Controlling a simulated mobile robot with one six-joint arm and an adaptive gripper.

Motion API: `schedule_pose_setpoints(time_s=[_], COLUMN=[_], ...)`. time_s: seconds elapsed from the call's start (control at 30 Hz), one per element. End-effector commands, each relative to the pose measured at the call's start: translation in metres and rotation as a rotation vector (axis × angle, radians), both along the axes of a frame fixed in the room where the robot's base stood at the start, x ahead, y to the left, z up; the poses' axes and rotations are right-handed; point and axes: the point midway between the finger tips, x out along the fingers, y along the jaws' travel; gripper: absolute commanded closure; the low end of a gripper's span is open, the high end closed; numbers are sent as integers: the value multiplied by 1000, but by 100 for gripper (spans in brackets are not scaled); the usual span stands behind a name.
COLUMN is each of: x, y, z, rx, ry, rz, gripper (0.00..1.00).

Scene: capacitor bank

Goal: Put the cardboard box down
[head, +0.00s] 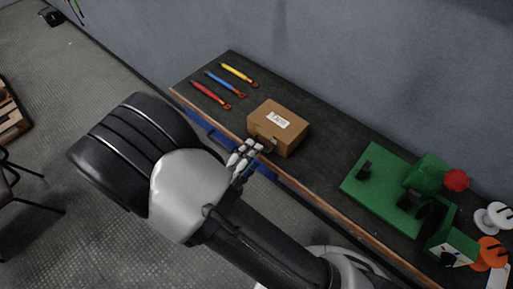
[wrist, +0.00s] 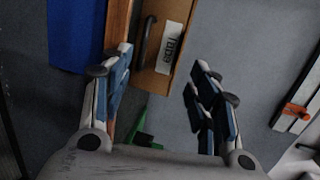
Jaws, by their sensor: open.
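The cardboard box (head: 278,128) is brown with a white label and sits on the dark workbench (head: 325,160), close to its front edge. In the wrist view the box (wrist: 176,58) shows its label and a dark handle on its near face, beyond my fingertips. My gripper (head: 244,154) is at the front side of the box, by the bench edge. In the wrist view my gripper's (wrist: 163,62) fingers are spread apart with nothing held between them. Whether a fingertip touches the box or handle, I cannot tell.
Red (head: 210,94), blue (head: 224,83) and yellow (head: 239,74) tools lie on the bench left of the box. A green machine (head: 385,185) with a red knob stands to the right, with white and orange parts beyond. A grey wall backs the bench.

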Motion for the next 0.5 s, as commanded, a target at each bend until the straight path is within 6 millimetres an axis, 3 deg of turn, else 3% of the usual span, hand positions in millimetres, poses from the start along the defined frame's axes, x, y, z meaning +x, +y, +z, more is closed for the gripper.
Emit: schedule_pose_setpoints(time_s=[0.2,0.5], x=[-40,-63], y=[24,36], z=[11,16], rx=[1,0], ry=[-1,0], rz=[6,1], gripper=[45,45])
